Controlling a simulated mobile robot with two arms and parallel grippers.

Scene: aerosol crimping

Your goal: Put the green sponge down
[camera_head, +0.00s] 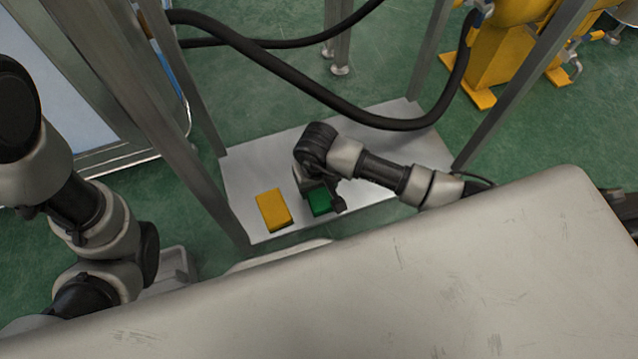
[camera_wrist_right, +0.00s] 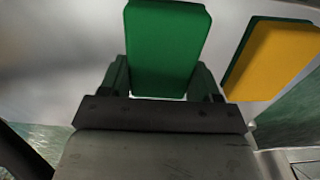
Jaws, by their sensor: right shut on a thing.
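The green sponge (camera_head: 319,201) is at my right gripper (camera_head: 325,194), over the low metal shelf (camera_head: 260,163). In the right wrist view the green sponge (camera_wrist_right: 166,48) sits between the two fingers of my right gripper (camera_wrist_right: 164,80), which is shut on it. I cannot tell whether the sponge touches the shelf. My left arm comes in from the left in the head view, but its fingers do not show.
A yellow sponge (camera_head: 273,210) lies on the shelf just left of the green one; the right wrist view shows its green side too (camera_wrist_right: 272,56). Metal posts (camera_head: 201,87) and a black hose (camera_head: 290,75) frame the shelf. Bare shelf lies behind the sponges.

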